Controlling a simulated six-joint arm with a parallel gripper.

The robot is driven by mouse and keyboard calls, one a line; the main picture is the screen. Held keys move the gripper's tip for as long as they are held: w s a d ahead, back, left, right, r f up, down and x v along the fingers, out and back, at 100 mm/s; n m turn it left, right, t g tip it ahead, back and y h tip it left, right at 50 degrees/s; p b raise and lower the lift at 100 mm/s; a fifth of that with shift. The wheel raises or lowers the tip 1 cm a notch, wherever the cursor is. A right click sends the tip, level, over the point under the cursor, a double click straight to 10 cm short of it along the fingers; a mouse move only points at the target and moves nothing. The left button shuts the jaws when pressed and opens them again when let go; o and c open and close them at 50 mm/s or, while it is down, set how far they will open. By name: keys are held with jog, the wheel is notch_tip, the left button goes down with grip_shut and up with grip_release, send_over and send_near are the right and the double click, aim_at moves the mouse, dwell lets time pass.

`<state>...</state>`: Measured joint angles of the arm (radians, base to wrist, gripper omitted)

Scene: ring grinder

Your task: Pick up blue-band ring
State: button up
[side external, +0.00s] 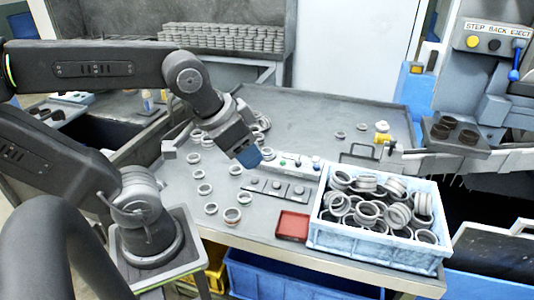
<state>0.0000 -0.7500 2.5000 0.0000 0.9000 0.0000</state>
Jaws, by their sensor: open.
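My gripper (250,159) is over the left half of the grey work table (310,111), pointing down and to the right. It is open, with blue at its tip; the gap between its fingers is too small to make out. Several loose grey rings lie on the table below and left of it, among them one ring (204,189) and another ring (199,174). A ring near the front edge (232,215) shows a brownish band. I cannot tell which ring carries a blue band. My arm and gripper hide part of the table.
A light-blue crate (375,254) full of rings stands at the front right. A red tray (292,226) lies beside it. A machine (492,45) stands at the right. The table's back middle is clear.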

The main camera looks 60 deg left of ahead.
jog(key=o, duration=0.7)
